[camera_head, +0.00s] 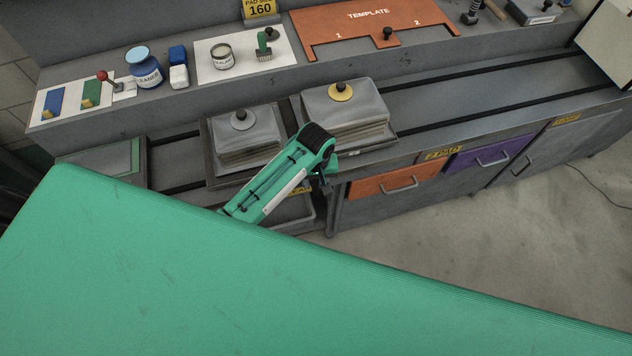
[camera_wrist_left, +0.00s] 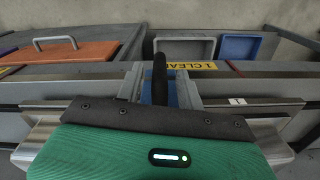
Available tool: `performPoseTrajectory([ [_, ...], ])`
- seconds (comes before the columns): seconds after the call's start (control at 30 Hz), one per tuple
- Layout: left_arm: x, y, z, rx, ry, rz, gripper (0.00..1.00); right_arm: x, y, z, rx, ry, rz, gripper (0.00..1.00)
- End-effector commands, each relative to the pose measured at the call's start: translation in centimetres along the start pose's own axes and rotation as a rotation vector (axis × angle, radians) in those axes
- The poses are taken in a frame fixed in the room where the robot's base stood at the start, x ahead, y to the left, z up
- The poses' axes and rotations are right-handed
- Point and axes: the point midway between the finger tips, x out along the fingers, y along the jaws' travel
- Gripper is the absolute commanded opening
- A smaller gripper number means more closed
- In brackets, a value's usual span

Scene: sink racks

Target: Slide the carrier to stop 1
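Two grey stacked plates sit on the dark rails in the head view. I cannot tell which is the carrier. My left gripper (camera_head: 325,183) is at the front edge, below and between them, partly hidden by its arm. A small white label marked 1 (camera_wrist_left: 237,101) is right of the fingers. My right gripper is out of view.
The orange drawer (camera_head: 395,182) and purple drawer (camera_head: 490,157) are in the bench front. An open grey drawer (camera_wrist_left: 185,47) lies near a 1 CLEAN label. The orange template (camera_head: 370,30) is on the back shelf. The rails are clear to the right.

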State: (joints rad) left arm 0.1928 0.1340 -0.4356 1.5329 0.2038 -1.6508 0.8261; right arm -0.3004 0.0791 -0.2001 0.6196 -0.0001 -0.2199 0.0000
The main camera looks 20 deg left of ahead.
Motion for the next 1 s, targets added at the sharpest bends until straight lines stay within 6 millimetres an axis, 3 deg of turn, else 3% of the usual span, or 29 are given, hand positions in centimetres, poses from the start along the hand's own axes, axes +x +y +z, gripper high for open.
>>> performPoseTrajectory([
  [0.23,2.6,0.0,0.0,0.001,-0.001,-0.001,0.38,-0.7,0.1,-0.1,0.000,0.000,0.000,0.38],
  [0.6,3.2,0.0,0.0,0.001,0.000,0.000,0.38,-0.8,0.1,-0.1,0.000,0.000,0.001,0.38],
  [0.8,3.1,0.0,0.0,0.001,0.000,0.000,0.01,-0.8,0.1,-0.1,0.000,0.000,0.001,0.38],
  [1.0,3.1,0.0,0.0,0.001,0.000,0.000,0.00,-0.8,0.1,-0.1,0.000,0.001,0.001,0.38],
])
